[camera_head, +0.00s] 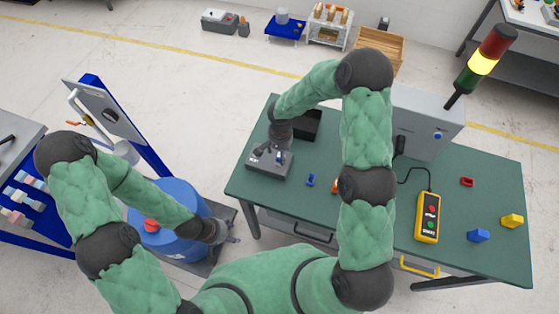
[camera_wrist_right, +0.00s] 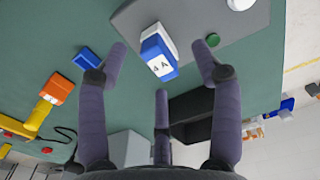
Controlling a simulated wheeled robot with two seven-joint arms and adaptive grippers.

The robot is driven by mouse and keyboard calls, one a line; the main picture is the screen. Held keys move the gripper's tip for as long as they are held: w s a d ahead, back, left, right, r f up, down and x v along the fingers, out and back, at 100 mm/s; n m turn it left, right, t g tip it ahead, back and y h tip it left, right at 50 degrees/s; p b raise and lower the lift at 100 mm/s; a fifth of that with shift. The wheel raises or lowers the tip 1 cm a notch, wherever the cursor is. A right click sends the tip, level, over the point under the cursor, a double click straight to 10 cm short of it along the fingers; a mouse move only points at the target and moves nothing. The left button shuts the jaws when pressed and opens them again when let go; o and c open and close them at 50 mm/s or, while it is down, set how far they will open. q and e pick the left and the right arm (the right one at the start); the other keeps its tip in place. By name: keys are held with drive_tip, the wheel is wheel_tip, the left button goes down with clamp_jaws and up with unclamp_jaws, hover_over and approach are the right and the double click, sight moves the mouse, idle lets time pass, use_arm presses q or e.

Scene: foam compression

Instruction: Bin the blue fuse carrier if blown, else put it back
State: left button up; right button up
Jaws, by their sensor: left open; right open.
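The blue fuse carrier (camera_wrist_right: 158,52), blue and white and marked "4 A", stands on a grey block (camera_head: 262,170) at the table's left side. It also shows in the head view (camera_head: 279,157), partly covered by my right gripper (camera_head: 281,146). That gripper is open above the carrier, its fingers spread around it in the wrist view; contact cannot be told. A second small blue piece (camera_head: 310,180) lies right of the block. A black open container (camera_head: 310,124) stands behind the block. My left gripper (camera_head: 224,234) is open and empty beside a blue drum.
A yellow handheld unit (camera_head: 428,217) lies at the table's right, cabled to a grey box (camera_head: 425,120) with a yellow-lit signal tower (camera_head: 483,64). Red (camera_head: 467,182), blue (camera_head: 478,235) and yellow (camera_head: 512,220) pieces lie nearby. The blue drum (camera_head: 170,212) stands left of the table.

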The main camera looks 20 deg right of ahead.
drive_tip(key=shift+f+b, duration=0.9)
drive_tip(key=shift+f, duration=0.1)
drive_tip(key=shift+b, duration=0.9)
idle(0.4)
drive_tip(key=shift+r, duration=0.1)
clamp_jaws()
drive_tip(key=shift+r, duration=0.1)
